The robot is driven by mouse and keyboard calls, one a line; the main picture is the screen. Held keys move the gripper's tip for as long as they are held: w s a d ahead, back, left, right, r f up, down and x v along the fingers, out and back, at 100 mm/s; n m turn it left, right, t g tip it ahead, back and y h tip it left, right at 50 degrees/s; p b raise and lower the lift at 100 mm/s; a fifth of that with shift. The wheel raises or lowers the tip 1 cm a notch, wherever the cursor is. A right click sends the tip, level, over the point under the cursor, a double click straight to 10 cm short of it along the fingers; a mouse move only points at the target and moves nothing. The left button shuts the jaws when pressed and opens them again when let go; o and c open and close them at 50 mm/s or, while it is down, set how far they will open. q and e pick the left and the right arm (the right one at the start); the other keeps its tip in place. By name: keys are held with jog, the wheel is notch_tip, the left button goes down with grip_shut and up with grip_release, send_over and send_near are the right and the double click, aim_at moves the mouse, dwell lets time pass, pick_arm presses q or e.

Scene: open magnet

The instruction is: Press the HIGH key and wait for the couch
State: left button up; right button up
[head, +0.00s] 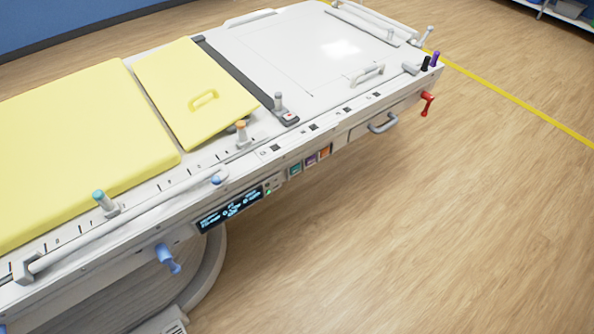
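The couch (210,165) runs across the view from lower left to upper right, with yellow pads on its left part. On its near side is a dark display (229,209) with small light-blue text that I cannot read. Just right of the display are small buttons (268,190), one with a green mark. Further right are a teal key or tile (295,169), a purple one (310,160) and an orange one (324,152). I cannot tell which of these is the HIGH key. Neither of my grippers shows in the head view.
A blue knob handle (167,258) sticks out of the couch side at lower left. A grey pull handle (383,123) and a red lever (427,103) stick out at the right. The wooden floor right of the couch is clear, crossed by a yellow line (520,104).

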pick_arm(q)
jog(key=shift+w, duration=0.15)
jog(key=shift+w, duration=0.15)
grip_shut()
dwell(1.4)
